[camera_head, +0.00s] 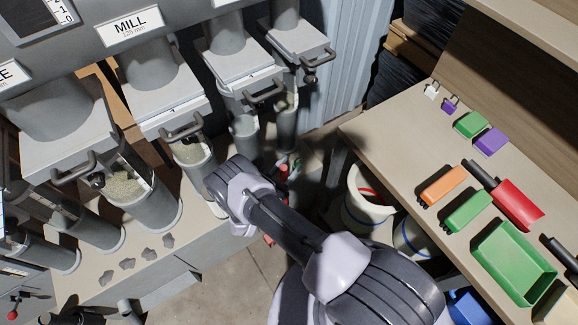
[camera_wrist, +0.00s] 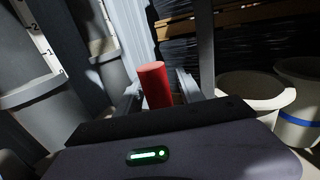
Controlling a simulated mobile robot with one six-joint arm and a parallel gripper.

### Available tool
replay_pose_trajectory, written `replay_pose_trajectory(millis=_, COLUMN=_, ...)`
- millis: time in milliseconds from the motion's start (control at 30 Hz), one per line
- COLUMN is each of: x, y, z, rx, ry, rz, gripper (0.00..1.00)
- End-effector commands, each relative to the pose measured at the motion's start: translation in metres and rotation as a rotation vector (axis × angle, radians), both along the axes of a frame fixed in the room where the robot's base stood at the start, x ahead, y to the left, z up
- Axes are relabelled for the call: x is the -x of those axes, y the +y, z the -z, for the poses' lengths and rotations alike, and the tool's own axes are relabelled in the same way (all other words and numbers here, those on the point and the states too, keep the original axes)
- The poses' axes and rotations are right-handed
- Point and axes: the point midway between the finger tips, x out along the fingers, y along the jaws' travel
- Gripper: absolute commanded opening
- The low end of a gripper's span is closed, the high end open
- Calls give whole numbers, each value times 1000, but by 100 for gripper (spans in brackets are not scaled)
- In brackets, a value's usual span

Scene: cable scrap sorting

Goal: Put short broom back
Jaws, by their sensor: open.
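A red cylinder (camera_wrist: 154,84), which looks like the end of the short broom's handle, stands upright between the fingers of my gripper (camera_wrist: 160,88) in the wrist view. The fingers are open, one on each side of it; I cannot tell whether either touches it. In the head view a small red piece (camera_head: 284,172) shows just beyond my arm, by the machine's right end. My arm hides most of my gripper there. The broom's bristles are not clearly seen.
Grey machine columns (camera_head: 190,152) with handled gates stand at left. White buckets (camera_head: 364,208) stand under the bench; one also shows in the wrist view (camera_wrist: 250,92).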

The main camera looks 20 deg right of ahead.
Motion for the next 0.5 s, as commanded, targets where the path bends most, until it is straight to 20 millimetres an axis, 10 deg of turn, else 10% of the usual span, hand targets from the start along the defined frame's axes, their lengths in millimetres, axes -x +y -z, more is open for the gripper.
replay_pose_trajectory(millis=500, x=65, y=78, z=-3, rx=1, ry=1, rz=-5, gripper=45)
